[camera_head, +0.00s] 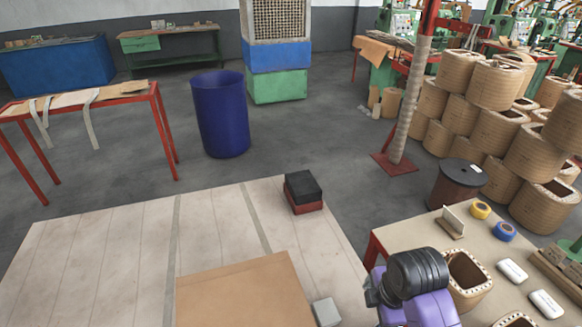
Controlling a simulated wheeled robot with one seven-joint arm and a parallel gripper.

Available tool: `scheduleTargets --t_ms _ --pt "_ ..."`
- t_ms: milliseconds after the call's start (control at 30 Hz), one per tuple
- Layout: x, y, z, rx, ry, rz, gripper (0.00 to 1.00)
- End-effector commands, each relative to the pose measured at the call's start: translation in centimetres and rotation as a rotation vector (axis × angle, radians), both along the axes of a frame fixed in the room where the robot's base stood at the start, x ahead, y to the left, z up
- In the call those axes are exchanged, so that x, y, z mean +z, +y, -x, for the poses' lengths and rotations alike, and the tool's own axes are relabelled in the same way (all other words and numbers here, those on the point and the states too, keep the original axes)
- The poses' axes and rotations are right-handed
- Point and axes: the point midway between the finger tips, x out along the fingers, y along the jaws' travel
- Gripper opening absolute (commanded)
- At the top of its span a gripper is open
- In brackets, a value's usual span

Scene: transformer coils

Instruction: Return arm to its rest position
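Part of my arm (415,292), purple with a black ribbed joint, shows at the bottom right. It is in front of the right-hand table and the edge of the pale wooden platform. I cannot make out my gripper or its fingertips, so I cannot see whether it holds anything.
The pale platform (110,260) bears a brown board (245,295), a black-and-red block (304,192) and a small grey block (326,312). The right-hand table (415,235) holds a coil (466,275) and tape rolls.

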Motion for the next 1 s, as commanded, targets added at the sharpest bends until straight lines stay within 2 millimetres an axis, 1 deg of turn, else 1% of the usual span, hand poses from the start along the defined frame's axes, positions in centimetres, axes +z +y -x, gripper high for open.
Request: scheduleTargets --t_ms 33,100,167,300,367,400,467,567,667,767,867,900,967,1000 --pt "0.6 0.0 -1.0 -0.037 -0.048 -0.015 0.89" --pt "1.4 0.1 -2.4 -0.101 -0.117 -0.049 0.89" --pt "2.0 0.3 -3.5 -0.161 -0.18 -0.087 0.89" --pt "3.6 1.5 -5.6 -0.327 -0.346 -0.222 0.89" --pt "4.4 2.2 -6.2 -0.418 -0.426 -0.307 0.89" --pt "4.9 2.8 -6.4 -0.485 -0.482 -0.376 0.89" --pt "5.7 3.5 -6.2 -0.589 -0.562 -0.49 0.89" --pt "6.9 4.1 -5.0 -0.756 -0.675 -0.676 0.89" --pt "7.8 4.2 -2.8 -0.894 -0.762 -0.839 0.89" --pt "8.4 3.8 0.2 -1.011 -0.83 -0.977 0.89" --pt "8.8 3.0 3.6 -1.104 -0.887 -1.094 0.89" --pt "9.0 2.8 5.1 -1.134 -0.908 -1.135 0.89" --pt "9.2 2.3 7.4 -1.175 -0.934 -1.189 0.89" --pt "9.3 1.9 9.0 -1.199 -0.949 -1.221 0.89"
